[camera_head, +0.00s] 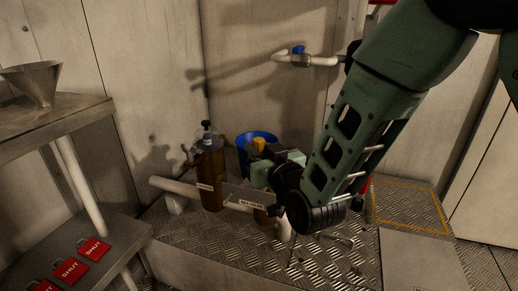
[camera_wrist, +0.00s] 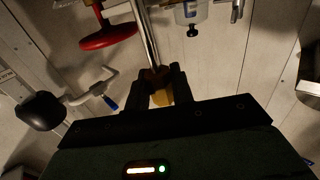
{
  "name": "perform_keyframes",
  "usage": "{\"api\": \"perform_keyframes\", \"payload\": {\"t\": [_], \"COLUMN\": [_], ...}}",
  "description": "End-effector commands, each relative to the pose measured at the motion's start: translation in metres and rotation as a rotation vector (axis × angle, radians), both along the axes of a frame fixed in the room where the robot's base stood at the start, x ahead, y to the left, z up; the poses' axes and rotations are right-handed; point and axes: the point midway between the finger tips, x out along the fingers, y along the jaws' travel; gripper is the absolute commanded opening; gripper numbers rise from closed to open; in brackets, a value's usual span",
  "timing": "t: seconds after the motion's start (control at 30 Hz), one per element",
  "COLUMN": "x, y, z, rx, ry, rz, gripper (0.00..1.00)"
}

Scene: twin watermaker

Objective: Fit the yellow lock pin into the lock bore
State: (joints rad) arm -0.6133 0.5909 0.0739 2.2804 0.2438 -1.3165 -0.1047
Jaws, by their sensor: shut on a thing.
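The yellow lock pin (camera_head: 259,144) shows as a small yellow piece at the far side of my gripper in the head view. In the wrist view my gripper (camera_wrist: 160,90) is shut on the yellow piece (camera_wrist: 161,98), which sits between the two dark fingers. A bright metal rod (camera_wrist: 147,38) runs up from the fingers; I cannot tell whether it is part of the pin or a thing behind it. I cannot make out the lock bore in either view. In the head view my arm and wrist hide part of the area around the gripper.
A blue bucket (camera_head: 243,142) stands just behind my gripper, and a brown bottle (camera_head: 211,178) to its left. A white rail (camera_head: 174,187) runs low in front. A pipe with a blue-handled valve (camera_head: 298,51) is on the wall. A red handwheel (camera_wrist: 108,37) shows in the wrist view.

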Motion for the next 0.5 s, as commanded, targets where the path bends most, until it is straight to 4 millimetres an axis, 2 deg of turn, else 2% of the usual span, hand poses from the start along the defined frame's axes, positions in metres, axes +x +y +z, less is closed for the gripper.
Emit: {"api": "perform_keyframes", "payload": {"t": [0.5], "x": [0.0], "y": [0.0], "z": [-0.013], "rx": [0.0], "ry": [0.0], "rz": [0.0], "gripper": [0.07]}}
